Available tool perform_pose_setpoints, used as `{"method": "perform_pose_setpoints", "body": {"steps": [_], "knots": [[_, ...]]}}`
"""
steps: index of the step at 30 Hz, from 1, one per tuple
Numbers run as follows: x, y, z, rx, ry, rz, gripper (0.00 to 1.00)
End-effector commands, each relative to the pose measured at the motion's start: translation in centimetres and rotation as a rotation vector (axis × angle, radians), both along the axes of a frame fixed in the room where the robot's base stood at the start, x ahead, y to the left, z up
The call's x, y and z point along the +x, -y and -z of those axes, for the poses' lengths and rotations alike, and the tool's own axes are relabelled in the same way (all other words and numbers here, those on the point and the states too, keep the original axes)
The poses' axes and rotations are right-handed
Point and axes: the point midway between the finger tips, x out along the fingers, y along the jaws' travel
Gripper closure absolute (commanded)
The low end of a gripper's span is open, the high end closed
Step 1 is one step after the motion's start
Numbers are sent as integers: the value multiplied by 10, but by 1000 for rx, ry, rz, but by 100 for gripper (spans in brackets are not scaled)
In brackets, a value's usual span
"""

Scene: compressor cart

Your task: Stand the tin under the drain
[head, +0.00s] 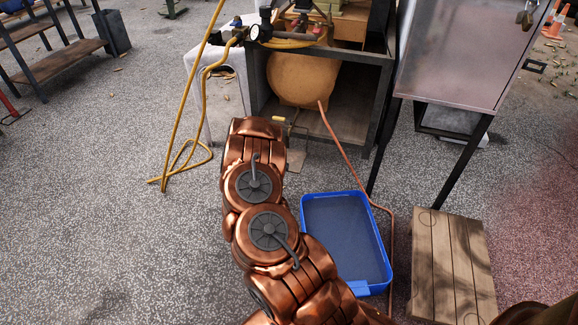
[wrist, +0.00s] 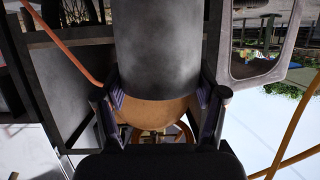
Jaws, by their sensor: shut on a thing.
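The tin (wrist: 158,50) is a dull grey cylinder filling the upper middle of the wrist view. My gripper (wrist: 161,95) is shut on it, with one finger on each side. The rounded orange tank (head: 303,82) sits in a dark frame in the head view. The tank also shows just beyond the tin in the wrist view (wrist: 160,110). I cannot make out the drain clearly. In the head view my copper arm reaches toward the tank and hides the gripper and tin. Whether the tin touches the ground cannot be told.
A blue tray (head: 345,240) lies on the ground right of my arm, beside a wooden crate (head: 450,265). A reddish hose (head: 345,155) runs from the tank past the tray. A yellow hose (head: 178,100) hangs at left. A metal cabinet (head: 455,55) stands at right.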

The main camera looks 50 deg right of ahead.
Motion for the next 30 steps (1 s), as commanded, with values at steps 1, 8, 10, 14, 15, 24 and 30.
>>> {"method": "perform_pose_setpoints", "body": {"steps": [1, 8, 10, 14, 15, 24, 30], "knots": [[-8, 6, 18, 0, -2, 16, 59], [-21, 23, 34, 0, 2, 52, 59], [-17, 31, 34, -2, 3, 54, 59], [-6, 51, 34, -3, 5, 53, 59], [-3, 58, 33, -4, 5, 53, 59], [19, 101, 35, -3, 1, 52, 59], [33, 127, 33, -4, 3, 51, 59]]}}
